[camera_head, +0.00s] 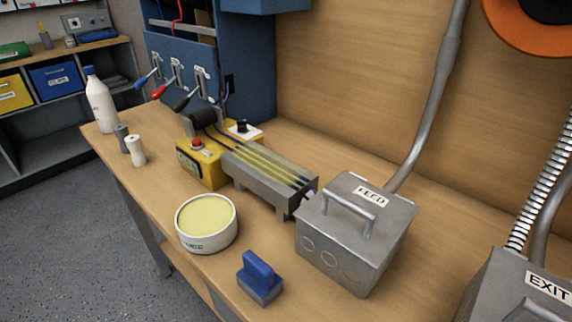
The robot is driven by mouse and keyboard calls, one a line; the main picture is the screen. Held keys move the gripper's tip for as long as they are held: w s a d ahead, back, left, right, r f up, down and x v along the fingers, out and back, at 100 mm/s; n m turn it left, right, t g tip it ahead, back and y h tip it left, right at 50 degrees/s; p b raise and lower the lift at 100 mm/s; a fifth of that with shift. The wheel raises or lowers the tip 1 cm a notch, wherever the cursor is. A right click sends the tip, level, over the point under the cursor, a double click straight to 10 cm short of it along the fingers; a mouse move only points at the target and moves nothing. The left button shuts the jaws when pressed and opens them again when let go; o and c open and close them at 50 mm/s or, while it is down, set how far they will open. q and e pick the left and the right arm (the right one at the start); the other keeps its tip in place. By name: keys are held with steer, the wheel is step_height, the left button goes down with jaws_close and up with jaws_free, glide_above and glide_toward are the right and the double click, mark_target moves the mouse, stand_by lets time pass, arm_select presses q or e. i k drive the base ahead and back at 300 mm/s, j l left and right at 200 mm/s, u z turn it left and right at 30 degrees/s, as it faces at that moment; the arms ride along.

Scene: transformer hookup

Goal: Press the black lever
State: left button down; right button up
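The black lever (183,104) sticks out from the front of the blue cabinet (245,60), at the right end of a row of levers. Its black grip points down and to the left from a metal slotted plate. A red lever (160,92) is just left of it, and a blue lever (141,83) is farther left. All three grips hang at similar downward angles. Neither of my grippers is in view.
On the bench (150,190) below stand a yellow box (205,170) with a red button, a grey trough (260,180) with yellow rods, a round tub (206,224), a blue-handled block (260,278), a FEED box (355,235) and a white bottle (101,104).

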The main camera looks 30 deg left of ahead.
mark_target(177, 108)
steer(key=j+z, duration=0.1)
steer(key=j, duration=0.65)
steer(key=k+j+z, duration=0.1)
steer(key=j, duration=0.6)
steer(key=k+j, duration=0.15)
steer(key=j, duration=0.55)
steer(key=i+z, duration=0.05)
